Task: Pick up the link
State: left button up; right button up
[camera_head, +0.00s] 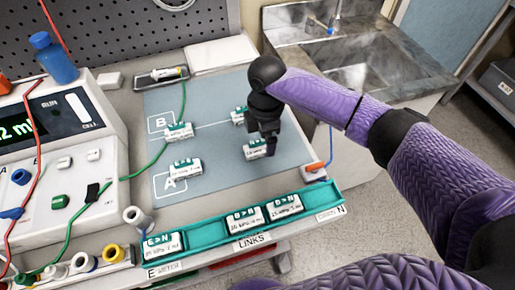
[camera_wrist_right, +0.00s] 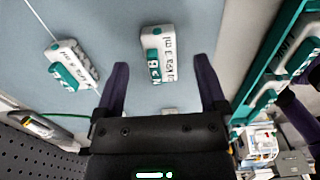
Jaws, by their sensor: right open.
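A white link with a green label band (camera_head: 254,153) lies on the right part of the blue-grey mat (camera_head: 225,165). My right gripper (camera_head: 262,145) points down over this link and partly hides it. In the right wrist view a white and green link (camera_wrist_right: 158,55) shows between the two open fingers (camera_wrist_right: 161,66), with a gap on each side. I cannot tell how far the fingertips are above the mat. Other links lie on the mat: one near B (camera_head: 179,131), one near A (camera_head: 185,167) and one behind my gripper (camera_head: 238,116). My left gripper is not in view.
A teal tray (camera_head: 202,236) marked LINKS holds 3 links along the table's front edge. A meter box (camera_head: 55,150) with red and green leads stands at the left. A sink (camera_head: 365,75) is at the back right.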

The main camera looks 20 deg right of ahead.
aim_at(264, 145)
notch_tip(264, 145, down, 2)
jog(key=shift+f, duration=0.3)
grip_shut()
notch_tip(264, 145, up, 10)
jog(key=p, duration=0.3)
pick_arm(q)
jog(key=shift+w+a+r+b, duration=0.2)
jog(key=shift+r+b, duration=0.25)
jog(key=shift+b, duration=0.3)
pick_arm(e)
jog(key=s+r+m, duration=0.2)
jog(key=s+m, duration=0.1)
jog(key=m, duration=0.6)
jog(key=s+d+r+m, duration=0.1)
jog(key=s+r+m, duration=0.2)
jog(key=m, duration=0.6)
jog(key=shift+s+r, duration=0.15)
jog(key=shift+s, duration=0.6)
